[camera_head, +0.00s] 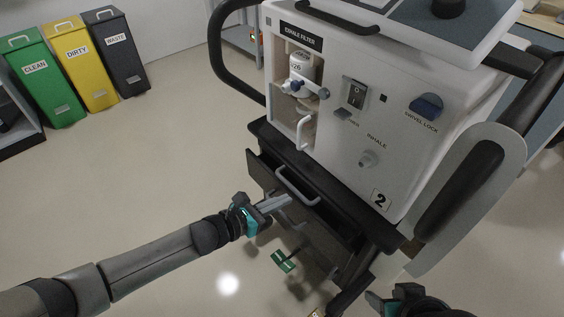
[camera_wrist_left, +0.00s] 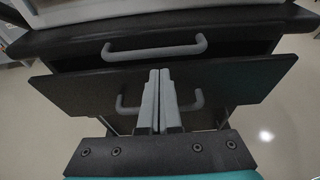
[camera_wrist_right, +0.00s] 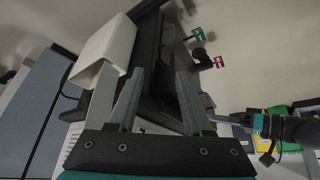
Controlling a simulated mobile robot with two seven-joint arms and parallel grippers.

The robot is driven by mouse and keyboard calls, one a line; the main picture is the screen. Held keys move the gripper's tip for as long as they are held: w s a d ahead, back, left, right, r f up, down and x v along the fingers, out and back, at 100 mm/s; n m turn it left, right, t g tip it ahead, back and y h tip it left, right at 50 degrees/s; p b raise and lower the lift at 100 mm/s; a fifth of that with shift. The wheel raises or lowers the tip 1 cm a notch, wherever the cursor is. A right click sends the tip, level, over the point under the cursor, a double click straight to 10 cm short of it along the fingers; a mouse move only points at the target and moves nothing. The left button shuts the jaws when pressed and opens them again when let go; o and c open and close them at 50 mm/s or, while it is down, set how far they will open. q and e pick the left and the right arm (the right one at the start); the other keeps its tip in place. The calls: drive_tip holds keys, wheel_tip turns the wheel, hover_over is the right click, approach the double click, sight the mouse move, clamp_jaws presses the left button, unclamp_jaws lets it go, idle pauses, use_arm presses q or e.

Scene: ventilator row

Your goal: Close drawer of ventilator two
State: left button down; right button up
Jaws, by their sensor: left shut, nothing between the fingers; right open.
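Ventilator two (camera_head: 352,112) is a white unit marked "2" on a dark cart. Below its top, a dark drawer front (camera_head: 263,176) stands out from the cart with a gap behind its top edge; the panel fills the middle of the left wrist view (camera_wrist_left: 75,92). A grey bar handle (camera_head: 297,187) shows above that gap, and another handle (camera_wrist_left: 197,99) is partly hidden behind my fingers. My left gripper (camera_head: 288,199) is shut and empty, its fingertips at the drawer front; I cannot tell if they touch. My right gripper (camera_wrist_right: 158,78) is open and empty, low beside the cart.
Green (camera_head: 45,75), yellow (camera_head: 82,65) and dark (camera_head: 117,50) bins stand at the far left wall. A black rail (camera_head: 221,60) curves beside the cart, and a thick black bar (camera_head: 462,190) runs along its right. Floor at left is clear.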

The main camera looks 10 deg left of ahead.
use_arm(q)
drive_tip(key=shift+d, duration=0.1)
drive_tip(key=shift+w+d+b, duration=0.3)
drive_tip(key=shift+w+d, duration=0.5)
drive_tip(key=shift+w, duration=0.15)
use_arm(e)
drive_tip(key=shift+w+a+f+t, duration=0.25)
drive_tip(key=shift+w+a+t, duration=0.15)
drive_tip(key=shift+w+a, duration=0.2)
